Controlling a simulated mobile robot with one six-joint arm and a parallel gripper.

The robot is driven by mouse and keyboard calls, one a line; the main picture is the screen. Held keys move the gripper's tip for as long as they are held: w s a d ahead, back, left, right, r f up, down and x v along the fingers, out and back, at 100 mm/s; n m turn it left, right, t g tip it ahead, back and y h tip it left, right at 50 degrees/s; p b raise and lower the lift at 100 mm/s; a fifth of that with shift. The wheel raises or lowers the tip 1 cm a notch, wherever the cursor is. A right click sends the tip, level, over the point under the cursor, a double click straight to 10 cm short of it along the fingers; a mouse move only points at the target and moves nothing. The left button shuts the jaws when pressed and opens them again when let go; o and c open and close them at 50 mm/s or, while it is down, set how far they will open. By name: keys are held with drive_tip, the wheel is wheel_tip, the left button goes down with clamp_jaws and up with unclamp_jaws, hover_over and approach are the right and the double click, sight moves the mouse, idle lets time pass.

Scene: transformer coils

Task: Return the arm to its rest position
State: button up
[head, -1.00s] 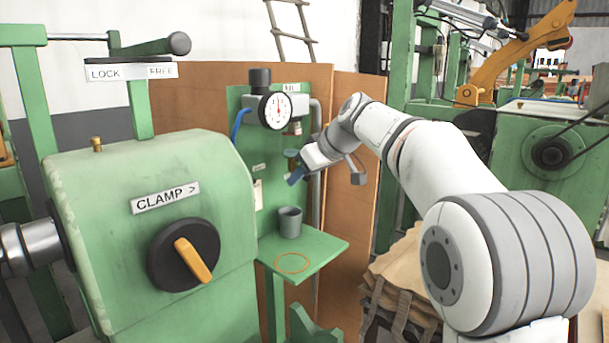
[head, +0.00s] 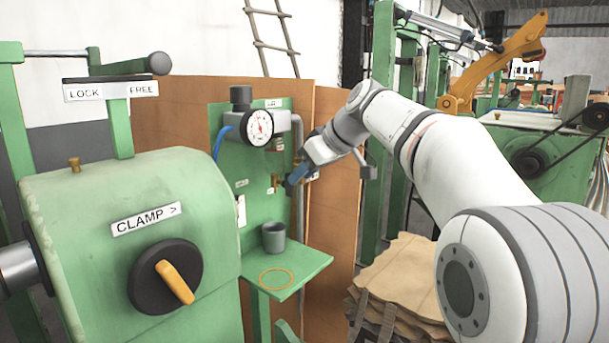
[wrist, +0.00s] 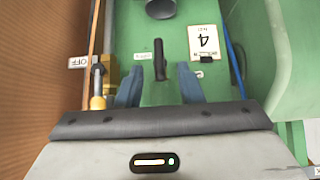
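My white arm reaches from the right of the head view toward the green gauge panel (head: 250,205). My gripper (head: 296,178) has blue fingers and is in front of the panel's right part, below and right of the dial gauge (head: 258,127). In the wrist view my gripper (wrist: 160,90) is open, its two blue fingers apart. A black lever (wrist: 159,60) shows in the gap between them; I cannot tell its distance from the fingers. I see nothing held.
A grey cup (head: 274,237) stands on the green shelf (head: 310,262) beside an orange ring mark. The green clamp machine (head: 80,220) is at left. Brown boards (head: 335,200) stand behind. Stacked sacks (head: 395,275) lie below my arm. A brass valve (wrist: 98,85) is near the left finger.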

drive_tip(key=s+d+f+m+g+h+p, duration=0.1)
drive_tip(key=s+d+f+m+h+p, duration=0.1)
drive_tip(key=s, duration=0.8)
drive_tip(key=s+d+f+m+g+h+p, duration=0.1)
drive_tip(key=s+d+f+m+h+p, duration=0.1)
drive_tip(key=s+d+f+m+p, duration=0.3)
drive_tip(key=s+d+f+m+g+h+p, duration=0.1)
drive_tip(key=s+d+f+m+h+p, duration=0.2)
drive_tip(key=s+d+p, duration=0.5)
drive_tip(key=s+f, duration=0.1)
drive_tip(key=s, duration=0.8)
drive_tip(key=shift+d+f, duration=0.35)
